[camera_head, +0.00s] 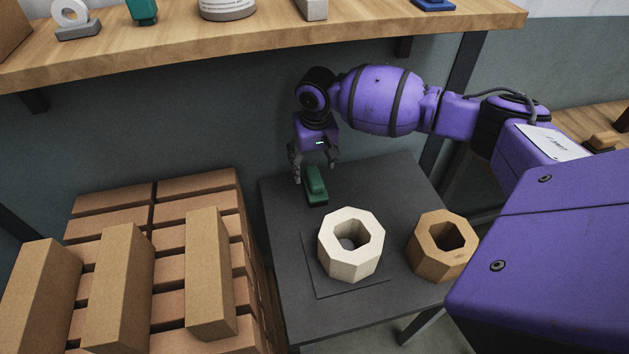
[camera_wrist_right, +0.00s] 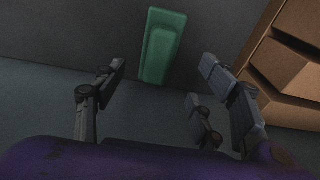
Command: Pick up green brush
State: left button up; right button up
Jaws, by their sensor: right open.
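The green brush (camera_head: 316,186) lies on the dark grey table (camera_head: 400,186) near its back edge, behind the white octagonal ring. My right gripper (camera_head: 314,170) is above the brush, with its fingers pointing down and apart. In the right wrist view the brush (camera_wrist_right: 161,46) shows ahead of the spread fingers of my right gripper (camera_wrist_right: 165,85). Nothing is between the fingers there, and they look clear of the brush. My left gripper is in neither view.
A white octagonal ring (camera_head: 337,262) and a brown octagonal ring (camera_head: 430,262) stand on the table. Stacked bricks (camera_head: 122,290) fill the left side, close to the table. A wooden shelf (camera_head: 250,38) with several items runs above, behind the table.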

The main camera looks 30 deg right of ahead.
aim_at(314, 175)
notch_tip(314, 175, down, 7)
jog(key=shift+d+r, duration=0.1)
jog(key=shift+d, duration=0.05)
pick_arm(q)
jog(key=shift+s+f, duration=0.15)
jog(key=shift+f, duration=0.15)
pick_arm(e)
jog(key=c, duration=1.5)
jog(key=shift+o, duration=0.2)
jog(key=shift+w+r, duration=0.1)
jog(key=shift+r, duration=0.35)
notch_tip(314, 175, up, 2)
jog(key=shift+r, duration=0.25)
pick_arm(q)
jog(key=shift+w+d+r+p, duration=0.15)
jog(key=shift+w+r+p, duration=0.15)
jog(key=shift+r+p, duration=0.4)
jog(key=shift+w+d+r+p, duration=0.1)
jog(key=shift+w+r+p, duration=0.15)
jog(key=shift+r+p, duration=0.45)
pick_arm(e)
jog(key=s+a+r, duration=0.3)
jog(key=s+r, duration=0.6)
jog(key=s, duration=0.4)
jog(key=shift+s+a+r, duration=0.3)
jog(key=shift+a, duration=0.05)
